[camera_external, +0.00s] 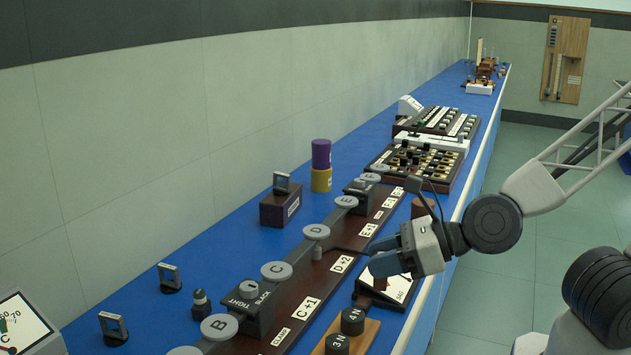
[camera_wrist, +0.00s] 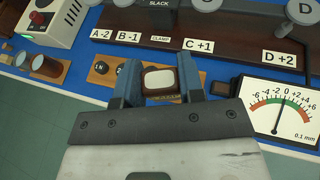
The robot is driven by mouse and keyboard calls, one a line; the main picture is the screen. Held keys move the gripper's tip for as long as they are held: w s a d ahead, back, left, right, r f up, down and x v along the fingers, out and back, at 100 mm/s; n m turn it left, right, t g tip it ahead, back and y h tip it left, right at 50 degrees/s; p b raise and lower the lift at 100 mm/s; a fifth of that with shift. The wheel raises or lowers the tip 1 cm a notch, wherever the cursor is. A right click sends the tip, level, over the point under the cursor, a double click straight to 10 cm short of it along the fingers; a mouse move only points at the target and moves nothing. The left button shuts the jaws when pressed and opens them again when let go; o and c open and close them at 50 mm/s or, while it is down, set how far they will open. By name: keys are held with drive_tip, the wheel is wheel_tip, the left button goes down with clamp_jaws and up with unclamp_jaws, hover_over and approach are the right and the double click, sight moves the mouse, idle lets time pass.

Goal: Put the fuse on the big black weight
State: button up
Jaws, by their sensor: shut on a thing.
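My gripper (camera_external: 388,263) is shut on a small brown block with a pale window, which I take to be the fuse (camera_wrist: 160,79); it sits between the two blue fingers (camera_wrist: 160,75) in the wrist view. In the external view the gripper hangs over the dial meter at the bench's front edge, and the held piece is mostly hidden. Black cylinder weights marked 4N (camera_external: 352,320) and 3N (camera_external: 337,345) stand on a wooden board at the bottom, below and left of the gripper. Which one is the big weight I cannot tell for sure.
A long dark rail with grey lettered discs (camera_external: 277,271) runs along the blue bench. A dial meter (camera_wrist: 283,108) lies right of the gripper in the wrist view. A purple and yellow cylinder stack (camera_external: 321,165) stands farther back.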

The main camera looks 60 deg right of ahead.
drive_tip(key=s+d+f, duration=0.2)
drive_tip(key=s+f, duration=0.1)
drive_tip(key=s, duration=0.6)
drive_tip(key=shift+f+n+y, duration=0.3)
drive_tip(key=shift+n+y, duration=0.1)
drive_tip(key=shift+a, duration=0.1)
hover_over(337, 340)
drive_tip(key=shift+f, duration=0.75)
drive_tip(key=shift+f, duration=0.1)
drive_tip(key=shift+f, duration=1.6)
drive_tip(key=shift+f, duration=0.15)
drive_tip(key=o, duration=0.9)
